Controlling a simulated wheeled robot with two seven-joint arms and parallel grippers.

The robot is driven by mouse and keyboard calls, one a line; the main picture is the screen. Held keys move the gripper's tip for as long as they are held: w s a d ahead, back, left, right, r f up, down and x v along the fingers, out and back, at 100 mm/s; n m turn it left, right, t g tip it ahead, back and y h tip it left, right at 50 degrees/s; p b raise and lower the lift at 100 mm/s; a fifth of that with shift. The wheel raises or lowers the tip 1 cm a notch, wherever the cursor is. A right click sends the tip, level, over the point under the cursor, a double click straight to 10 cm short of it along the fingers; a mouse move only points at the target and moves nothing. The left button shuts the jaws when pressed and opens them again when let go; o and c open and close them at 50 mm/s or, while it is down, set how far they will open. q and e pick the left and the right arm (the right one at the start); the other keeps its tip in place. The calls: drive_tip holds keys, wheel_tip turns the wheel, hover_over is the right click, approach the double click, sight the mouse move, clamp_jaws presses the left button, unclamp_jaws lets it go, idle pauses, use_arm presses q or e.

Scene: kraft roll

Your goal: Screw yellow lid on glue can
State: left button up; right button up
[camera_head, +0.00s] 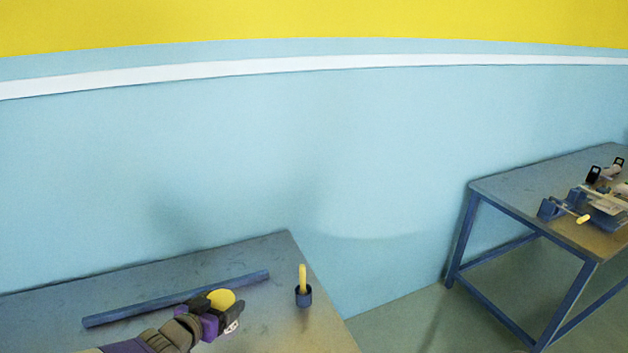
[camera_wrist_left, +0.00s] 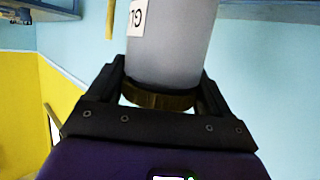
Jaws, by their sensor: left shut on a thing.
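The yellow lid (camera_head: 221,298) shows as a round yellow top at my left gripper (camera_head: 224,314) in the head view. In the left wrist view the lid (camera_wrist_left: 158,98) is a dark gold ring between the two fingers of my left gripper (camera_wrist_left: 163,84), which is shut on it. The grey glue can (camera_wrist_left: 172,45), with a white label partly in view, meets the lid there. Whether the lid is threaded on or only resting against the can, I cannot tell. The can is hidden in the head view. My right gripper is not in view.
A long blue bar (camera_head: 180,299) lies on the near table (camera_head: 270,250) behind my left gripper. A dark blue cup (camera_head: 303,297) with an upright yellow stick (camera_head: 302,275) stands to its right. A second table (camera_head: 510,190) with several tools stands far right, across a floor gap.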

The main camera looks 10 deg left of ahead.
use_arm(q)
drive_tip(key=s+d+f, duration=0.1)
drive_tip(key=d+f, duration=0.1)
drive_tip(key=d, duration=0.4)
drive_tip(key=s+d+f+m+h, duration=0.1)
drive_tip(key=s+d+f, duration=0.1)
drive_tip(key=d, duration=0.4)
drive_tip(key=shift+f+p, duration=0.35)
drive_tip(key=shift+f, duration=0.2)
drive_tip(key=shift+d+m, duration=0.15)
drive_tip(key=shift+m, duration=0.15)
drive_tip(key=s+d+r+m+g+h, duration=0.2)
drive_tip(key=s+d+m+g+h, duration=0.1)
drive_tip(key=d, duration=0.6)
drive_tip(key=shift+s+d+m+h, duration=0.4)
drive_tip(key=shift+m+h, duration=0.3)
drive_tip(key=shift+h, duration=0.4)
drive_tip(key=shift+a, duration=0.15)
